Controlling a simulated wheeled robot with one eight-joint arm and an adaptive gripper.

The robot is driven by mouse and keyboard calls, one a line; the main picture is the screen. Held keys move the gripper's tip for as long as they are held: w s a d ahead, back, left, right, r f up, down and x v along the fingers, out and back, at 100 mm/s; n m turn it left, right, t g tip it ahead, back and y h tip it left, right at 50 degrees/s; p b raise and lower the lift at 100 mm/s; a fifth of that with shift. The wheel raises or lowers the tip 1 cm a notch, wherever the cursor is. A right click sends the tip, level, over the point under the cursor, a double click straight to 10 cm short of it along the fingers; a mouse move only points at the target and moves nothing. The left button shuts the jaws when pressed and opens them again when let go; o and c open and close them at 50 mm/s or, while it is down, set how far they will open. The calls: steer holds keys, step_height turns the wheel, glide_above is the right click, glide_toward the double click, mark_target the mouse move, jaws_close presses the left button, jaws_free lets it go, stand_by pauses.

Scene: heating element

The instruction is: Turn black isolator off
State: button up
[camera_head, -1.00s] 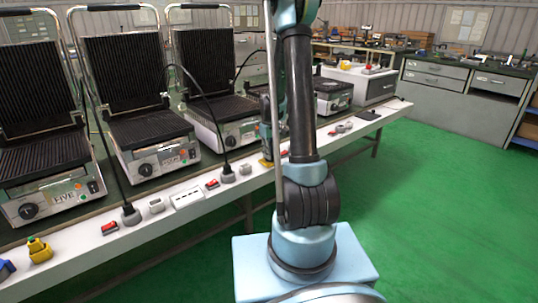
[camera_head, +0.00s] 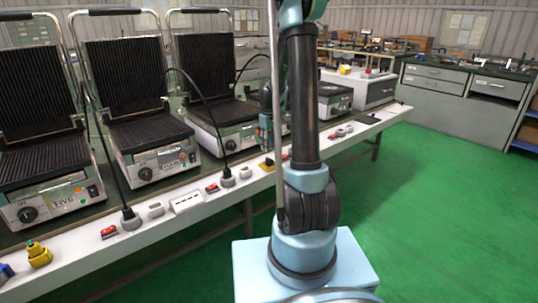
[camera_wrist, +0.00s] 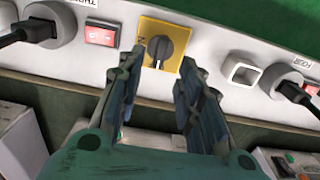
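The black isolator is a dark rotary knob (camera_wrist: 159,49) on a yellow square plate, set in the white trunking strip. In the wrist view its pointer stands roughly upright. In the head view the yellow plate (camera_head: 266,165) shows just below my gripper, and the knob is too small to read. My gripper (camera_wrist: 160,68) is open, with one finger on each side of the knob's lower area. Nothing is between the fingers, and they appear apart from the knob. In the head view my gripper (camera_head: 267,148) hangs over the strip, partly beside my arm.
A red rocker switch (camera_wrist: 100,33) and a plugged-in black plug (camera_wrist: 36,31) are left of the isolator. An empty grey socket (camera_wrist: 240,70) and another plug (camera_wrist: 292,92) are right. Contact grills (camera_head: 150,135) line the bench behind. Green floor (camera_head: 440,190) is free at right.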

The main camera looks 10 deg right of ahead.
mark_target(269, 158)
steer(key=shift+r, duration=2.8)
